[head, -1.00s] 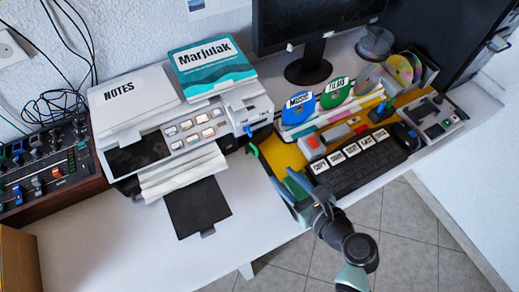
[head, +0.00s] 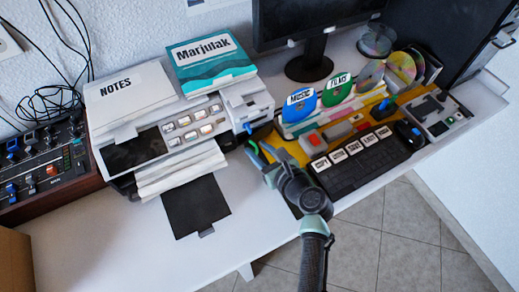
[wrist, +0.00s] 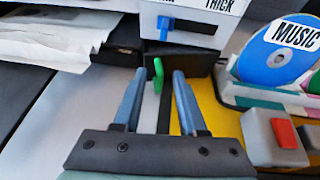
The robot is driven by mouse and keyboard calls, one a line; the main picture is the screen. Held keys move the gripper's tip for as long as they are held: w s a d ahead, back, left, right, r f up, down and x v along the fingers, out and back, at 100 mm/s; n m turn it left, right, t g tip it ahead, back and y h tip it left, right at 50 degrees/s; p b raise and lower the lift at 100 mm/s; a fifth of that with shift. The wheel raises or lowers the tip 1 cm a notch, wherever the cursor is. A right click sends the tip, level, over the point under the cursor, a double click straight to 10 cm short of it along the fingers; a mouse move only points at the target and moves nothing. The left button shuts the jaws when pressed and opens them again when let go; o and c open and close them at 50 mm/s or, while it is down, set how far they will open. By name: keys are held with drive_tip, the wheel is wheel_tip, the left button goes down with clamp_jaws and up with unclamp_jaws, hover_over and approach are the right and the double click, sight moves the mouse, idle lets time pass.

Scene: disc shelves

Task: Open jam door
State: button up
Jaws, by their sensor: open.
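The printer (head: 190,128) stands at the back of the desk with papers on top. A green upright tab (wrist: 158,74) shows low at its right front, in front of a dark panel (wrist: 185,62) under the blue slider (wrist: 188,26). No label marks the jam door; I cannot tell whether this panel is it. The green tab also shows in the head view (head: 253,146). My gripper (head: 263,154) is open at the printer's right front corner. In the wrist view my gripper (wrist: 157,77) has its two fingers either side of the green tab, apparently not touching it.
To the right are a disc rack with a blue MUSIC disc (wrist: 278,55) and a green FILMS disc (head: 338,90), a red button block (wrist: 283,135) and a black keyboard (head: 365,163). A black tray (head: 196,208) sticks out in front.

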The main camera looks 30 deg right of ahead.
clamp_jaws()
drive_tip(key=shift+d, duration=0.1)
idle(1.2)
